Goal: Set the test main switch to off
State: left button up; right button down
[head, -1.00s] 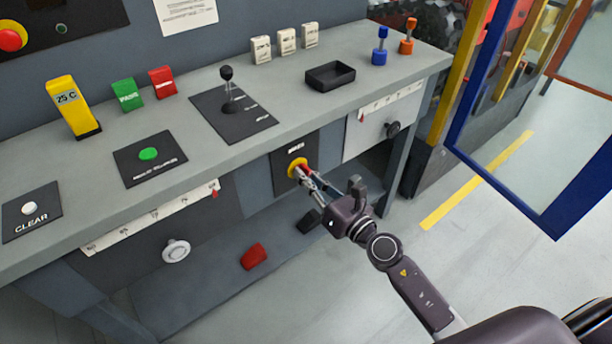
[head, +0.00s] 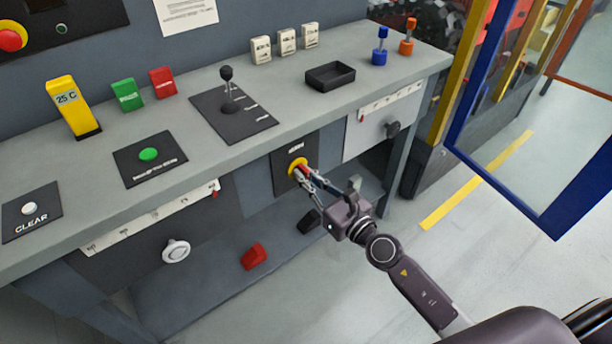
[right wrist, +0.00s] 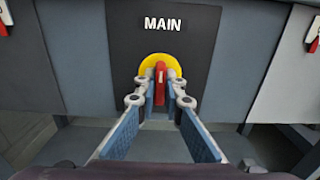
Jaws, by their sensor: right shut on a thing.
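The main switch is a red handle (right wrist: 160,86) on a round yellow plate (right wrist: 153,66), set in a dark panel marked MAIN (right wrist: 190,38) on the bench front. In the right wrist view the handle stands about upright. My right gripper (right wrist: 160,92) is shut on the red handle, one finger on each side. In the head view the right gripper (head: 305,174) reaches the yellow plate (head: 296,164) from the lower right and partly hides the handle. My left gripper is not in view.
The bench top (head: 195,100) above carries a black lever (head: 229,90), a green button (head: 148,154) and a black tray (head: 330,75). Scaled panels with knobs (head: 176,251) flank the switch. Two pedals, one red (head: 254,257), lie below. A blue-framed door (head: 500,185) stands at right.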

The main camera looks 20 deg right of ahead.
jog(key=shift+f, duration=0.1)
jog(key=c, duration=2)
grip_release()
jog(key=shift+c, duration=0.2)
jog(key=shift+s, duration=0.1)
jog(key=v, duration=1.2)
jog(key=shift+d, duration=0.1)
